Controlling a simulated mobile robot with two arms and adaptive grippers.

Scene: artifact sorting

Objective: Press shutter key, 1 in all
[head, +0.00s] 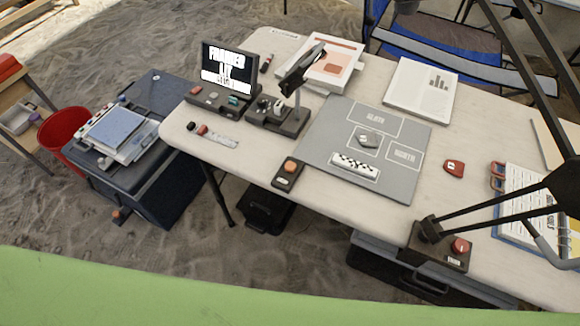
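A small black box with an orange button (290,166) sits at the table's front edge, beside the grey mat; its label is too small to read. A second dark box with a red button (460,246) stands at the front right of the table, its label also unclear. I cannot tell for certain which of the two is the shutter key. A camera-like device (302,68) on a stand tilts over the mat's back left. A dark screen (228,67) at the table's left end shows white text starting with "FRAMED". Neither of my grippers is in view.
The grey mat (330,130) holds a grey stone piece (369,138) and a checkered scale bar (356,165). A red tag (454,169) lies to its right. Dark slanting rods (500,210) cross the right side. A red bin (64,135) stands at the far left.

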